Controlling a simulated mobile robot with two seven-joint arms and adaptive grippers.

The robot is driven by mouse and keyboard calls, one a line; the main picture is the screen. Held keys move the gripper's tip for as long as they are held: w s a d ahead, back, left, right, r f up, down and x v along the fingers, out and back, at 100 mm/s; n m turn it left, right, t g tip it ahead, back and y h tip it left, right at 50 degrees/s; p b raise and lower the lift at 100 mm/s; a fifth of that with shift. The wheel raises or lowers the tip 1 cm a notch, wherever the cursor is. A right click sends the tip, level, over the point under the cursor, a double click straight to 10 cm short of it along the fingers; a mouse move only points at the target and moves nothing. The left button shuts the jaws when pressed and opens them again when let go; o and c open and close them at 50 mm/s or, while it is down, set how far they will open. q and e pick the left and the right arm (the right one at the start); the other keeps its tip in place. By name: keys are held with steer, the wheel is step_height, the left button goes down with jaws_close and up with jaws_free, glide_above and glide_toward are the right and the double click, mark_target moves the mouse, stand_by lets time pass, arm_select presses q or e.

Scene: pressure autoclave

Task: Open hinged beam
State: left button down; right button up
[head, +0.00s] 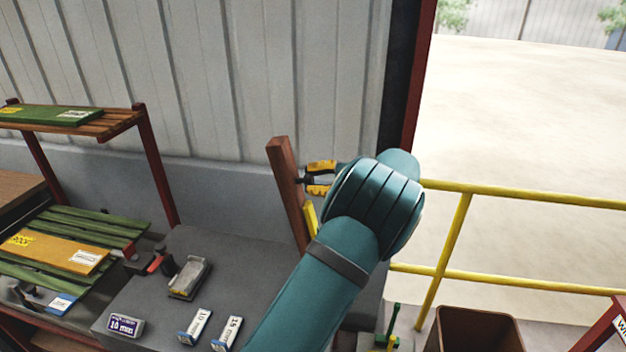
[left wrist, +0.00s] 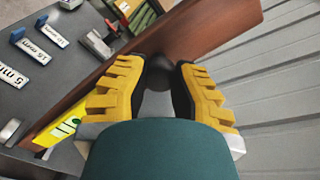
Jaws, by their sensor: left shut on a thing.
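The hinged beam (head: 287,190) is a reddish-brown bar standing steeply, slightly tilted, at the right end of the grey bench top. It crosses the left wrist view (left wrist: 205,32) diagonally. A dark round knob (left wrist: 158,72) sticks out from its face. My left gripper (head: 308,179), with yellow finger pads, is shut on this knob; the pads show on both sides of it in the left wrist view (left wrist: 158,88). A yellow label (left wrist: 62,122) is by the beam's lower part. My arm hides the beam's lower end and hinge. My right gripper is not in view.
The grey bench top (head: 225,255) holds a grey block device (head: 188,278) and several size labels (head: 126,325). A slatted rack (head: 75,240) stands at left. A corrugated wall (head: 260,80) is behind the beam. A yellow railing (head: 520,196) and brown bin (head: 475,330) are at right.

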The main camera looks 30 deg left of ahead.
arm_select(q)
steer(key=c, duration=0.6)
jaws_free()
steer(key=shift+a, duration=0.15)
steer(key=shift+c, duration=0.2)
steer(key=v, duration=1.2)
